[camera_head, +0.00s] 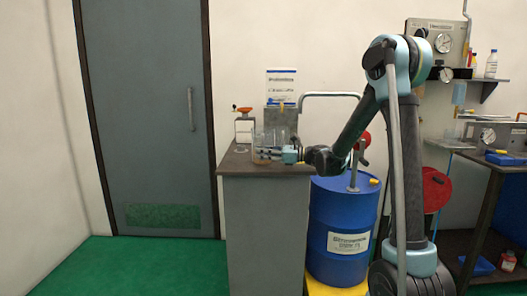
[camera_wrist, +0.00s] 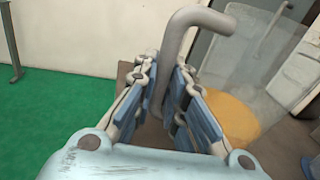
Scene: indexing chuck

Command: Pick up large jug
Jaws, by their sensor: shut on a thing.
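The large jug (camera_head: 258,141) looks like a clear vessel with a little amber content low inside. It stands on the grey cabinet's top in the head view. In the wrist view the clear jug (camera_wrist: 285,75) fills the right side, with its yellow-orange content showing beside the fingers. My gripper (camera_head: 276,153) reaches in from the right at the jug. In the wrist view my gripper (camera_wrist: 168,82) has its blue-padded fingers on both sides of a grey bent handle (camera_wrist: 196,20), shut on it. The handle's lower end is hidden by the fingers.
The grey cabinet (camera_head: 262,225) has a brown top. A small container with an orange top (camera_head: 243,125) and a grey box (camera_head: 281,118) stand behind the jug. A bent pipe (camera_head: 330,95) rises behind my arm. A blue drum (camera_head: 342,230) stands right of the cabinet.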

